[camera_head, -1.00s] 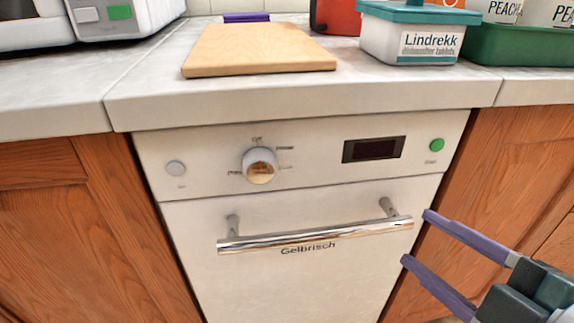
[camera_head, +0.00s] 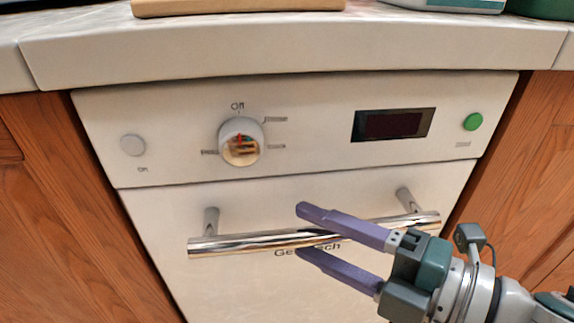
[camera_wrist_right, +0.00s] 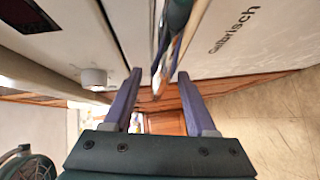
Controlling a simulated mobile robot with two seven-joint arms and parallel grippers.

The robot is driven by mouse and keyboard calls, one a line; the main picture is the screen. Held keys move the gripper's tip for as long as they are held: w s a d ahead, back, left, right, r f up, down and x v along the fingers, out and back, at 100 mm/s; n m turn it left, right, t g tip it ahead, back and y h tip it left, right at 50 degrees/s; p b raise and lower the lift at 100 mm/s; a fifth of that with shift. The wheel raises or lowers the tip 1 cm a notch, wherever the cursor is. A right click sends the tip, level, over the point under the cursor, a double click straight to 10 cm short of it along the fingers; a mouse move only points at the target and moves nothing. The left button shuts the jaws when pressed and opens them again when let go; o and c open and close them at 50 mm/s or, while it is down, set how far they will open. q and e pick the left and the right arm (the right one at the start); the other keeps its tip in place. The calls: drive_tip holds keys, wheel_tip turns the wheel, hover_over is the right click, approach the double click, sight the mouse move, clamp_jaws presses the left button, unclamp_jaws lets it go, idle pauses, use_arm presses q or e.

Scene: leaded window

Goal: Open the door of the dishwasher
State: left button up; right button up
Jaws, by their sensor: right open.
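The white dishwasher door (camera_head: 235,285) is shut, upright beneath its control panel (camera_head: 300,125). Its shiny bar handle (camera_head: 245,242) runs across the upper part of the door on two posts. My right gripper (camera_head: 302,231) is open, reaching in from the right at the middle of the handle. One purple finger is above the bar and the other below it. In the right wrist view the mirror-like bar (camera_wrist_right: 176,45) lies between the two spread fingers. Whether either finger touches it, I cannot tell. My left gripper is out of view.
The panel has a round knob (camera_head: 241,142), a dark display (camera_head: 392,125) and a green button (camera_head: 473,122). A pale countertop (camera_head: 300,50) overhangs above, with a cutting board (camera_head: 235,6) on it. Wooden cabinets (camera_head: 60,220) flank both sides.

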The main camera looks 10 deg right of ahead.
drive_tip(key=shift+w+a, duration=0.35)
drive_tip(key=shift+c, duration=0.3)
clamp_jaws()
idle(1.0)
